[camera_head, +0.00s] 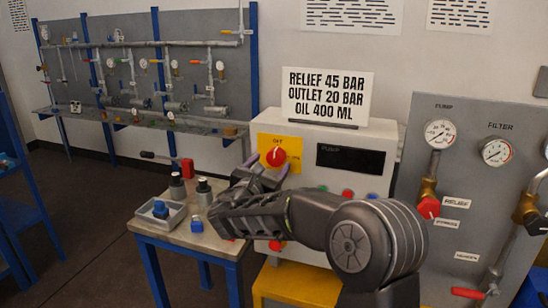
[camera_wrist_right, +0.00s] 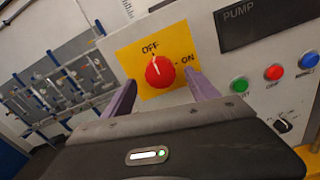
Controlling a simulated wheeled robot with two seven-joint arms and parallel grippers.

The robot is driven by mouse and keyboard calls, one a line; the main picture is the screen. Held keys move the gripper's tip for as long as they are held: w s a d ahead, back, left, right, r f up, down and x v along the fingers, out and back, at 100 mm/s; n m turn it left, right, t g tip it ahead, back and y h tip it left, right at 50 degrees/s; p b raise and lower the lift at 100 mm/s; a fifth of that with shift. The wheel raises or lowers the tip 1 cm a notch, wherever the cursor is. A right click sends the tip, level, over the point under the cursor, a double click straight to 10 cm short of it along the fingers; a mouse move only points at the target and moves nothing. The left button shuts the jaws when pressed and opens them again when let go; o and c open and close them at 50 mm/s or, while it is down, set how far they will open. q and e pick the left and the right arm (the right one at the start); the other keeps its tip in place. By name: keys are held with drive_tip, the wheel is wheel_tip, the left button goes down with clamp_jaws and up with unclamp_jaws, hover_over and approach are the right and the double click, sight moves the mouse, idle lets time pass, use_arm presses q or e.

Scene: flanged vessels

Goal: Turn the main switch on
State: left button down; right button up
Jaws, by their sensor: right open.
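The main switch is a red round knob (camera_head: 276,156) on a yellow plate (camera_head: 293,145) on the front of a white control box (camera_head: 375,138). In the right wrist view the knob (camera_wrist_right: 159,72) has a white pointer mark directed up at the word OFF; the word ON stands to its right. My right gripper (camera_head: 271,170) is open in front of the knob. In the wrist view its purple fingers stand one on each side of the knob, with gaps visible; I cannot tell how deep they reach. My left gripper is out of view.
A dark display (camera_head: 350,158) and several coloured buttons, including a green one (camera_wrist_right: 240,85), sit right of the switch. A small table (camera_head: 170,232) with bottles and a tray stands left. A gauge panel (camera_head: 468,170) with valves stands right. A sign tops the box.

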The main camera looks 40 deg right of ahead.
sight(274, 160)
drive_tip(key=shift+p+x, duration=0.4)
drive_tip(key=shift+x, duration=1.4)
drive_tip(key=c, duration=1.4)
